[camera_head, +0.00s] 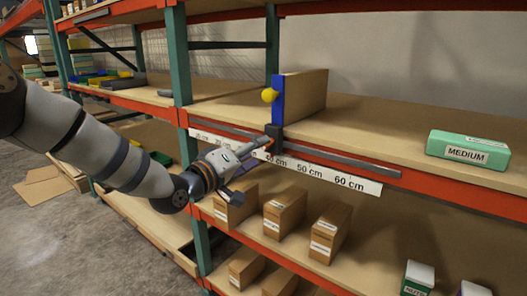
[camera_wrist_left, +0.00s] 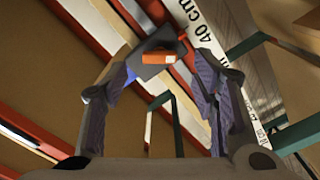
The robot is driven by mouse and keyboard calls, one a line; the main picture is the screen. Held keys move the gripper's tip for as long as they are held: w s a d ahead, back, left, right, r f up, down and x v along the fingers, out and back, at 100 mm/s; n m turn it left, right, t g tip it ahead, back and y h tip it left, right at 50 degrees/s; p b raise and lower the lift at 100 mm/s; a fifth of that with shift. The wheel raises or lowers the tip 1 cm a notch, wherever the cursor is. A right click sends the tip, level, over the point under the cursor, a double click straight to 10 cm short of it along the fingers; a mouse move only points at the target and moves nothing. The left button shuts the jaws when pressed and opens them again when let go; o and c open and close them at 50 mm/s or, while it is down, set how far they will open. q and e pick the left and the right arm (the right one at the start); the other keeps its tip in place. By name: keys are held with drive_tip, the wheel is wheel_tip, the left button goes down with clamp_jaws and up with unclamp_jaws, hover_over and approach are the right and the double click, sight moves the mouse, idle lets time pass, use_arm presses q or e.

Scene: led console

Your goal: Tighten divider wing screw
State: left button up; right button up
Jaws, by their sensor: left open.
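The divider is a wooden panel (camera_head: 306,95) with a blue front edge (camera_head: 278,100) and a yellow knob (camera_head: 269,95), upright on the upper shelf. Its dark clamp (camera_head: 274,131) sits on the front rail and also shows in the left wrist view (camera_wrist_left: 143,70). An orange piece, apparently the wing screw (camera_wrist_left: 160,57), sticks out of the clamp towards me. My left gripper (camera_head: 255,153) is open in front of the clamp. In the left wrist view its fingers (camera_wrist_left: 160,88) stand on either side of the orange piece, with gaps visible. My right gripper is not in view.
A scale strip (camera_head: 330,177) marked in cm runs along the rail (camera_head: 345,160) below the shelf edge. A green box labelled MEDIUM (camera_head: 468,150) stands on the right. Cardboard boxes (camera_head: 285,212) stand on the lower shelf. A green upright (camera_head: 180,70) is left of the divider.

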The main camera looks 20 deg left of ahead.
sight(268, 145)
use_arm(q)
drive_tip(key=x, duration=0.3)
drive_tip(key=shift+w+d, duration=0.15)
drive_tip(key=shift+w, duration=0.1)
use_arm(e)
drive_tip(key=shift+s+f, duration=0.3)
use_arm(q)
drive_tip(key=c, duration=1.2)
drive_tip(key=shift+o, duration=0.2)
